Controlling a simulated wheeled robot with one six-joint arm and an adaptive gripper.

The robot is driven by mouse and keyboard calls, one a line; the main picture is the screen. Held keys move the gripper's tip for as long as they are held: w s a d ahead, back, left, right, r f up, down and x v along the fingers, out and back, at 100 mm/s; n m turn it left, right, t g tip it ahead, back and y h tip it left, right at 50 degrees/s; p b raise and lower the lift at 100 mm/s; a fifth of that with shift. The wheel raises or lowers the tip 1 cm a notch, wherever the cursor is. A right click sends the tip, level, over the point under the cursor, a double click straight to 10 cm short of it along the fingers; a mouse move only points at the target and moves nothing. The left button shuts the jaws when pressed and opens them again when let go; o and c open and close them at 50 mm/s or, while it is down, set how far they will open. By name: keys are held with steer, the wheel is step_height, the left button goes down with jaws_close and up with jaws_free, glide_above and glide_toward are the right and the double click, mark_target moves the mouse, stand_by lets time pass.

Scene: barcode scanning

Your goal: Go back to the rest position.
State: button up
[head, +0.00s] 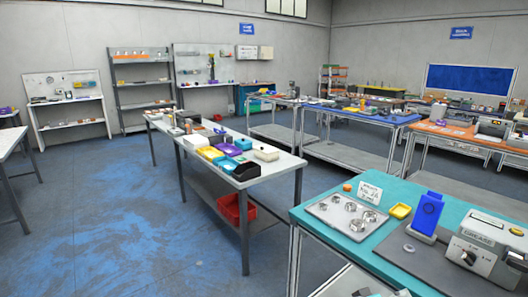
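I cannot make out my gripper or arm in the head view. A small dark shape is cut off at the bottom edge, and I cannot tell what it is. The closest workbench has a teal top (390,189) and stands at the lower right. No barcode scanner can be clearly told apart.
A long white table (270,177) with coloured bins stands in the middle, a red crate (235,209) on its lower shelf. A blue-topped bench (378,118) and an orange-topped bench (447,130) stand behind. Shelves (141,78) line the back wall. The blue floor (110,220) at left is clear.

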steer(key=s+a+f+n+t+y, duration=0.3)
steer(key=s+a+f+y, duration=0.15)
steer(key=s+f, duration=0.55)
steer(key=s+a+f+n+t+y, duration=0.25)
steer(key=s+a+f+y, duration=0.2)
steer(key=s+f, duration=0.6)
steer(key=s+a+r+m+t+y, duration=0.1)
steer(key=s+a+r+y, duration=0.1)
steer(key=s, duration=0.6)
steer(key=s+a+r+m+y, duration=0.1)
steer(key=s+a+r+y, duration=0.15)
steer(key=s, duration=0.45)
steer(key=s+a+r+m+t, duration=0.1)
steer(key=s+r+m+t, duration=0.1)
steer(key=s+r, duration=0.7)
steer(key=shift+s+r+m+y, duration=0.2)
steer(key=shift+s+m+y, duration=0.15)
steer(key=shift+s+m, duration=0.3)
